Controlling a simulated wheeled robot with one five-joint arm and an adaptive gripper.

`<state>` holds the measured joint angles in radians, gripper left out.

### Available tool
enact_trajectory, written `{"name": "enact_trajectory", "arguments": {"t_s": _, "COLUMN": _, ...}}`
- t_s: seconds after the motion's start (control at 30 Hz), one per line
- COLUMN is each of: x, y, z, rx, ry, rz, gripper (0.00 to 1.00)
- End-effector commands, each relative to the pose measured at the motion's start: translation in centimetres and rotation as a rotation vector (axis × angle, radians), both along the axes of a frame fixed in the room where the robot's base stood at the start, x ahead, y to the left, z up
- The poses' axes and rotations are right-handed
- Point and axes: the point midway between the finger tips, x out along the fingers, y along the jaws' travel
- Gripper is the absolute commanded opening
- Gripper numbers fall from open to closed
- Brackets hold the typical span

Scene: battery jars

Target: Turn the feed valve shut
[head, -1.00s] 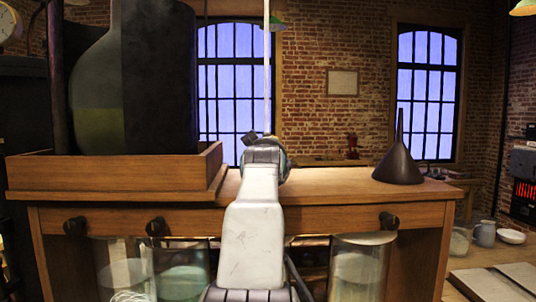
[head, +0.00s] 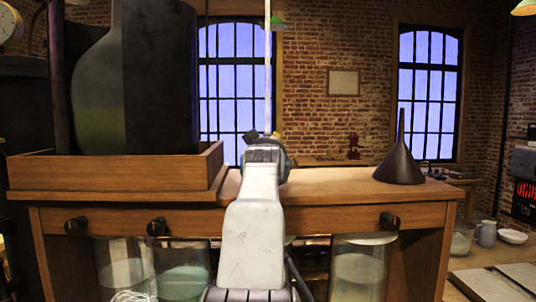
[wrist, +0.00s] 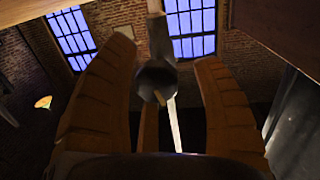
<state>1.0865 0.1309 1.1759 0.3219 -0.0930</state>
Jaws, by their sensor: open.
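What looks like the feed valve (wrist: 155,80) is a dark grey rounded body with a small brass-coloured stub, on a grey upright pipe, in the wrist view. My gripper (wrist: 164,52) is open, with one brown finger on each side of the valve. Gaps show between the valve and both fingers, and I see no contact. In the head view my arm's end covers the valve; a thin pale upright tube (head: 267,70) rises above it. My gripper's tips barely show there, above the wrist.
A wooden bench (head: 330,178) stands in front of me, with glass jars (head: 359,270) below its top. A large dark vessel (head: 155,80) sits in a wooden tray (head: 110,172) at left. A dark funnel (head: 399,160) stands at right. The bench top between arm and funnel is clear.

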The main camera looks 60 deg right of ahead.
Motion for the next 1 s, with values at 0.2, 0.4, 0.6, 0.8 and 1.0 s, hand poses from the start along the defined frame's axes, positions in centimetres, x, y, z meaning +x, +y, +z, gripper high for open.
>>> {"name": "enact_trajectory", "arguments": {"t_s": 0.2, "x": -0.1, "y": 0.1, "z": -0.1, "rx": 0.002, "ry": 0.001, "rz": 0.0, "gripper": 0.61}}
{"name": "enact_trajectory", "arguments": {"t_s": 0.4, "x": -0.7, "y": 1.3, "z": 0.1, "rx": 0.001, "ry": 0.0, "rz": -0.001, "gripper": 0.61}}
{"name": "enact_trajectory", "arguments": {"t_s": 0.6, "x": -2.1, "y": 4.0, "z": 0.3, "rx": 0.0, "ry": 0.0, "rz": 0.0, "gripper": 0.61}}
{"name": "enact_trajectory", "arguments": {"t_s": 0.8, "x": -3.6, "y": 6.8, "z": 0.5, "rx": 0.0, "ry": 0.0, "rz": 0.0, "gripper": 0.61}}
{"name": "enact_trajectory", "arguments": {"t_s": 1.0, "x": -4.7, "y": 9.0, "z": 0.6, "rx": -0.001, "ry": 0.0, "rz": 0.0, "gripper": 0.61}}
